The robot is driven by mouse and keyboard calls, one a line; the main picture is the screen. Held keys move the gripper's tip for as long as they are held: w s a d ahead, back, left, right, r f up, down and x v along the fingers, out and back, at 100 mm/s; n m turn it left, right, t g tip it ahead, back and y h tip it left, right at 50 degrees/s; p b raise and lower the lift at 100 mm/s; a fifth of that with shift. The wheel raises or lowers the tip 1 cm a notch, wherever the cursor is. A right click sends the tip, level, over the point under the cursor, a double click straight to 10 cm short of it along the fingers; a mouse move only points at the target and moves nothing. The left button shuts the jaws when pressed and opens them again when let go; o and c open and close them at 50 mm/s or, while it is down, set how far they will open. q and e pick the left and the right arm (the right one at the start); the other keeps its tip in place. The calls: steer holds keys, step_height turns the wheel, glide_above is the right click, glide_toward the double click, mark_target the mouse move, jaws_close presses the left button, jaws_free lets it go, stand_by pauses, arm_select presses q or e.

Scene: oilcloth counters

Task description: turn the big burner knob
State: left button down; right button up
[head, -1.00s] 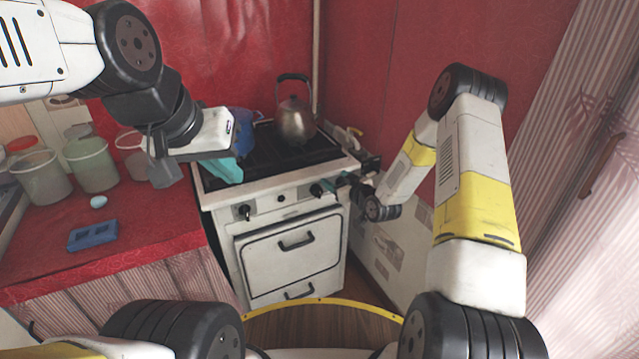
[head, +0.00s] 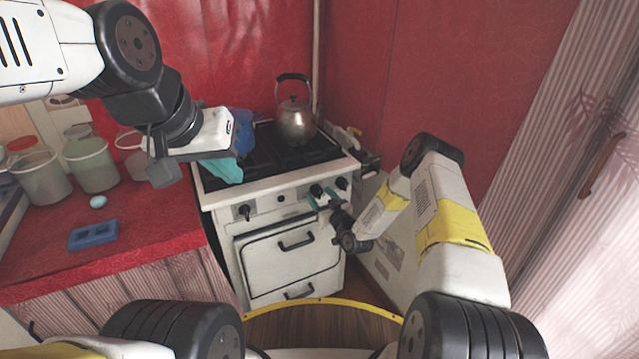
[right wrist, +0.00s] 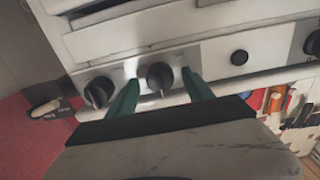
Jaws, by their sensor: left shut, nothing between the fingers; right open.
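The white stove has a front panel with dark knobs: a left knob (head: 244,212), a middle-right knob (head: 317,190) and a far-right knob (head: 342,183). I cannot tell by size which is the big one. My right gripper (head: 322,202) is open at the panel by the middle-right knob. In the right wrist view, where the panel appears turned around, the right gripper's teal fingers (right wrist: 160,84) stand on either side of this knob (right wrist: 158,76), with the far-right knob (right wrist: 98,91) beside them. Contact is unclear. My left gripper (head: 228,172) is shut and empty above the stove's left side.
A metal kettle (head: 295,122) stands on the back of the stove top. A blue object (head: 238,124) is partly hidden behind my left gripper. The left counter (head: 150,235) holds jars and a blue sponge-like block (head: 92,235). The oven door (head: 290,262) is closed.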

steer(key=shift+w+a, duration=0.15)
steer(key=shift+w, duration=0.15)
jaws_close()
